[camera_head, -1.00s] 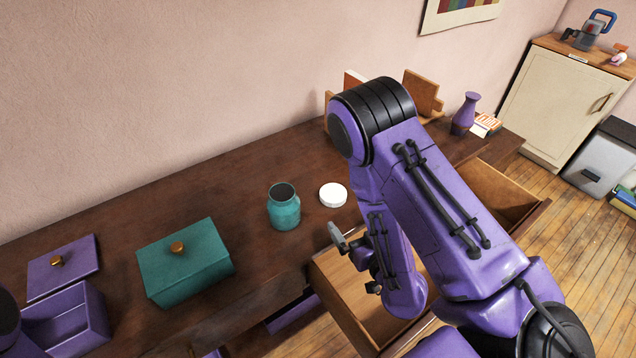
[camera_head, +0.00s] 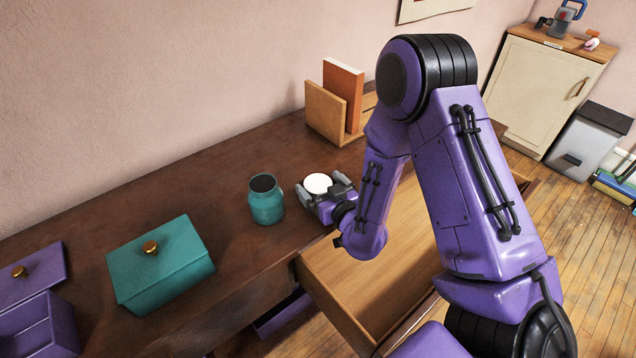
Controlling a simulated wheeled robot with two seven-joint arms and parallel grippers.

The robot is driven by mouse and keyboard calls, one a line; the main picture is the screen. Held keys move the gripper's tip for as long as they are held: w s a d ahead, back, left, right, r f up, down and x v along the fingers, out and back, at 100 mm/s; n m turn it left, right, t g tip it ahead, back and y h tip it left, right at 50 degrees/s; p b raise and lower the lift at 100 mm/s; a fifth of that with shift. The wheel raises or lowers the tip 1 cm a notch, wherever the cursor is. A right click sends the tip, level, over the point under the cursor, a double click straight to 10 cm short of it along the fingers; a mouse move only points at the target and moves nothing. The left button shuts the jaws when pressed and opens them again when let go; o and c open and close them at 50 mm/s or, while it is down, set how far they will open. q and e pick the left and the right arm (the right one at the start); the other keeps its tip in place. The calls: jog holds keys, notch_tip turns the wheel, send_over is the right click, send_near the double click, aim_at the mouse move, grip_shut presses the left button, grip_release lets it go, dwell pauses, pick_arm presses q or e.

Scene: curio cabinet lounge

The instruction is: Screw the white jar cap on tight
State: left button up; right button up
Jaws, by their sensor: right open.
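The white jar cap (camera_head: 318,183) lies on the dark wooden cabinet top, just right of the jar. The teal jar (camera_head: 266,203) stands upright and uncapped, its dark mouth showing. My right gripper (camera_head: 321,187) is low at the cabinet top with its fingers open, one on each side of the cap. I cannot tell whether the fingers touch the cap. My left gripper is not in view.
A teal lidded box (camera_head: 160,268) stands left of the jar. A purple open box (camera_head: 38,325) and its purple lid (camera_head: 30,275) are at far left. A wooden book holder (camera_head: 325,112) with an orange book stands behind. An open drawer (camera_head: 375,265) juts out below my right arm.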

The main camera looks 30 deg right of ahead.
jog(key=shift+s+a, duration=0.1)
jog(key=shift+c, duration=0.7)
jog(key=c, duration=0.7)
jog(key=shift+r, duration=0.1)
